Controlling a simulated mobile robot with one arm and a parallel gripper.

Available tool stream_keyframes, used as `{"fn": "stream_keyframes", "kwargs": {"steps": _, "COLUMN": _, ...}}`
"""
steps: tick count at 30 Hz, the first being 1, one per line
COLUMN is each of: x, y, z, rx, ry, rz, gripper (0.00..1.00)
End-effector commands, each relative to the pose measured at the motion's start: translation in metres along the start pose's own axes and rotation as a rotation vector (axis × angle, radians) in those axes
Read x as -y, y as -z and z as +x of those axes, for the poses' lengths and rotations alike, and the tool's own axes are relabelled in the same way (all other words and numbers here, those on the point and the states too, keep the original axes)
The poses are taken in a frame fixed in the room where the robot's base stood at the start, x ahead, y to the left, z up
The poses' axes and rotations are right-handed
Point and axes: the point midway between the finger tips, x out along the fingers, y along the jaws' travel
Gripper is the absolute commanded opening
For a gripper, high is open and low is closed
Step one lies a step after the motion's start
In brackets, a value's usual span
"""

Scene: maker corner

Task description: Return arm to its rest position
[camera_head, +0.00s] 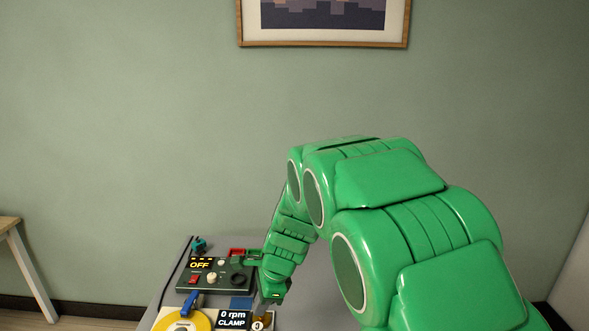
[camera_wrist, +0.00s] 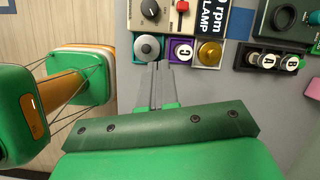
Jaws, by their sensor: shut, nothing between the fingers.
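My green arm arches up and then bends down over the grey table (camera_head: 315,312) in the head view. My gripper (camera_wrist: 158,66) shows in the wrist view with its two grey fingers together and nothing between them. Its tips lie in the picture just below a teal tile with a silver knob (camera_wrist: 147,48) and a purple tile marked C (camera_wrist: 182,51). I cannot tell the height of the tips over the table.
A dark control box reading OFF (camera_head: 228,280) stands on the table. A wooden table (camera_head: 10,225) stands left; a framed picture (camera_head: 325,43) hangs behind.

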Motion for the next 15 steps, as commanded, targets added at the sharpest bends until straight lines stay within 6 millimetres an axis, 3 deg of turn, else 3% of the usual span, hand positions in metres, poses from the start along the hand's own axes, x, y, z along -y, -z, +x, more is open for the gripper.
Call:
{"fn": "stream_keyframes", "kwargs": {"steps": 3, "x": -0.023, "y": 0.009, "z": -0.025, "rx": -0.015, "ry": -0.011, "rz": -0.097, "gripper": 0.0}}
{"fn": "stream_keyframes", "kwargs": {"steps": 15, "x": -0.106, "y": 0.036, "z": -0.088, "rx": -0.06, "ry": -0.075, "rz": -0.429, "gripper": 0.0}}
